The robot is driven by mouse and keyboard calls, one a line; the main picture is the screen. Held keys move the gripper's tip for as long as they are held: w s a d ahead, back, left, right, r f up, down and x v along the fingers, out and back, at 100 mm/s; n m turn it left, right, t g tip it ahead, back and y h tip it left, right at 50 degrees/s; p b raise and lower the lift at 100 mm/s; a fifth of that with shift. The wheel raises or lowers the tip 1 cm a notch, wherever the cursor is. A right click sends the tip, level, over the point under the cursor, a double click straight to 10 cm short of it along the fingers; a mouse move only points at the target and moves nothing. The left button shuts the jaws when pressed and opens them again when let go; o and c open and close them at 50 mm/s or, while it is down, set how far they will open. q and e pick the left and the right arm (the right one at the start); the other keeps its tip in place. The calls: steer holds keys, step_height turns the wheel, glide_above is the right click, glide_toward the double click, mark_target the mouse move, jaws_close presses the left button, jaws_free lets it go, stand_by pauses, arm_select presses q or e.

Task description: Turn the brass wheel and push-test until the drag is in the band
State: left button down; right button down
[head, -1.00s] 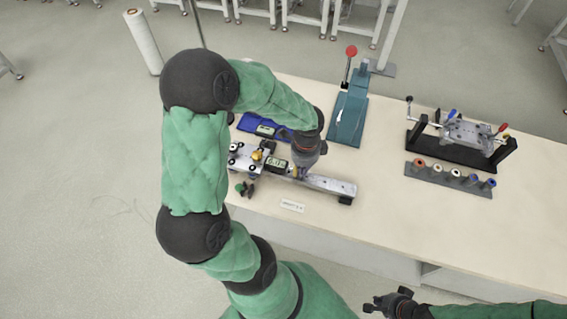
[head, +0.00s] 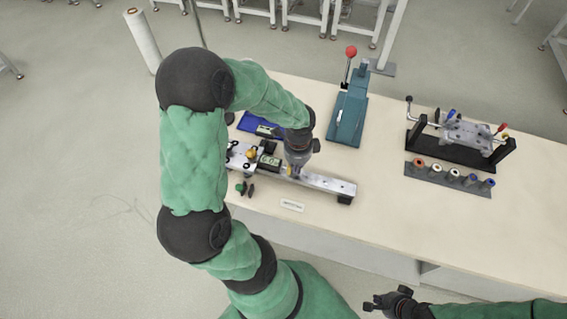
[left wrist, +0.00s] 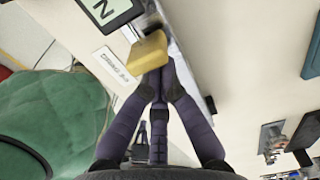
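A metal rail (head: 328,183) lies on the table with a carriage at its left part. The carriage bears a small display (head: 269,162), whose digits are too small to read surely, and a brass-coloured wheel (head: 252,154). In the left wrist view the display (left wrist: 104,9) shows a letter N. My left gripper (head: 292,173) is over the rail, just right of the display. In the left wrist view its fingers (left wrist: 157,76) are together, with tips at a yellow block (left wrist: 149,53) and seemingly touching it. My right gripper (head: 376,302) is low at the front, away from the rail; its opening is unclear.
A blue tray (head: 249,122) lies behind the carriage. A teal lever press (head: 348,118) with a red knob stands behind the rail. A spool rack (head: 450,179) and a clamp fixture (head: 463,139) stand at right. A label (head: 292,205) lies in front.

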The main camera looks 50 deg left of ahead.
arm_select(q)
steer(key=shift+w+d+r+p, duration=0.4)
steer(key=shift+d+r, duration=0.1)
steer(key=shift+d, duration=0.15)
steer(key=shift+w+d+r+p, duration=0.4)
steer(key=shift+d+r, duration=0.1)
steer(key=shift+d, duration=0.15)
step_height(320, 180, up, 7)
steer(key=p, duration=0.6)
